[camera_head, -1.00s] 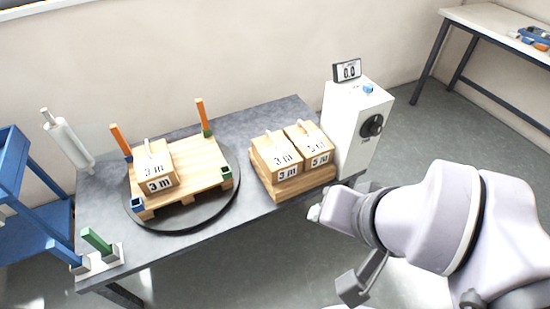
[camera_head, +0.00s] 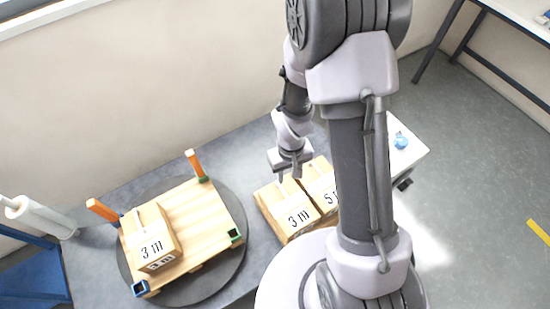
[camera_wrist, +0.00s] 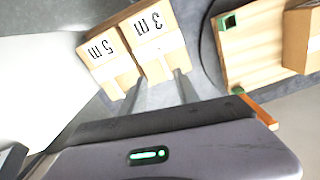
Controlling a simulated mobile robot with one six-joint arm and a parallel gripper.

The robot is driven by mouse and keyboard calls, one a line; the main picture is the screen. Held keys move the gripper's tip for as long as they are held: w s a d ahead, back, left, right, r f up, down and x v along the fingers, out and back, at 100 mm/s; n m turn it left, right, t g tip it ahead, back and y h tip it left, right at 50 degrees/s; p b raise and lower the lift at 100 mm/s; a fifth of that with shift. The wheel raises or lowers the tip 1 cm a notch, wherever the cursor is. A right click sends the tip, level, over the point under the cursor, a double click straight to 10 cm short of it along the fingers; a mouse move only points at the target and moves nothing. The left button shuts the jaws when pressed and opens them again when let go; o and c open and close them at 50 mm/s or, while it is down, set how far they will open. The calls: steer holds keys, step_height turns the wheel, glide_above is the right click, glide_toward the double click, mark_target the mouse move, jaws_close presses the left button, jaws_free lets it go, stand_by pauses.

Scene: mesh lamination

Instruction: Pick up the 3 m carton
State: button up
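A 3 m carton (camera_head: 286,208) stands beside a 5 m carton (camera_head: 320,184) on the right side of the table. Another 3 m carton (camera_head: 150,240) sits on the pallet (camera_head: 205,215). My gripper (camera_head: 289,176) points down just behind and above the right-hand 3 m carton. In the wrist view my gripper (camera_wrist: 158,82) has its two fingers apart, with nothing held. The 3 m carton (camera_wrist: 157,42) and 5 m carton (camera_wrist: 105,55) lie beyond the fingertips. Whether the fingers touch a carton is not clear. My arm hides part of the 5 m carton.
The pallet, with orange posts (camera_head: 196,164) and green and blue corner pieces, rests on a dark round turntable (camera_head: 238,195). A white box-shaped device (camera_head: 407,150) stands at the right, partly behind my arm. A white roll (camera_head: 38,217) is at the left.

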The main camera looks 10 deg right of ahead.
steer(key=b, duration=0.5)
glide_above(288, 198)
step_height(288, 198, down, 11)
steer(key=shift+f, duration=0.2)
step_height(288, 198, down, 6)
steer(key=b, duration=0.4)
steer(key=shift+s, duration=0.1)
steer(key=shift+r, duration=0.3)
jaws_close()
